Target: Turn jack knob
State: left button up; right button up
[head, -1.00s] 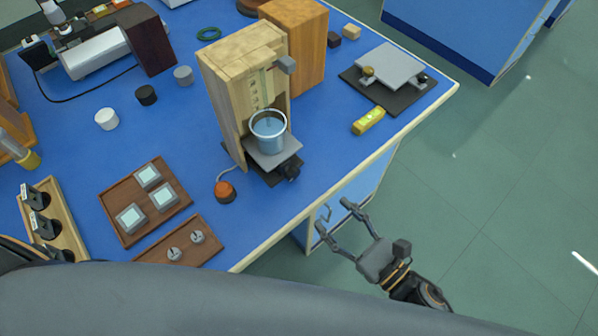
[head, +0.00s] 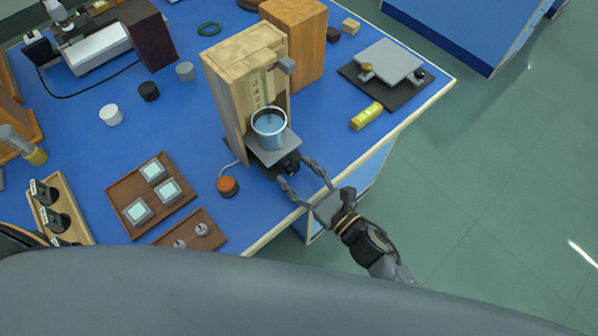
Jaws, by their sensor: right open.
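A small jack with a grey top plate (head: 285,150) stands at the foot of the wooden stand (head: 226,95), with a beaker of bluish liquid (head: 269,127) on it. Its dark knob (head: 291,166) sticks out at the front, toward the table edge. My right gripper (head: 296,174) is open, its two fingertips on either side of the knob. I cannot tell whether the fingers touch it. My left gripper is not in view.
An orange button (head: 228,186) with a cable sits left of the jack. A yellow level (head: 367,117) and a flat plate on a black base (head: 388,62) lie to the right. Wooden trays (head: 123,201) with small pieces lie at left. The table's front edge runs beneath my right gripper.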

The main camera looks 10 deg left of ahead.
jog(key=c, duration=1.1)
jog(key=shift+c, duration=0.2)
jog(key=shift+m, duration=0.5)
jog(key=m, duration=0.2)
jog(key=shift+m, duration=1.9)
jog(key=o, duration=1.1)
jog(key=shift+o, duration=0.2)
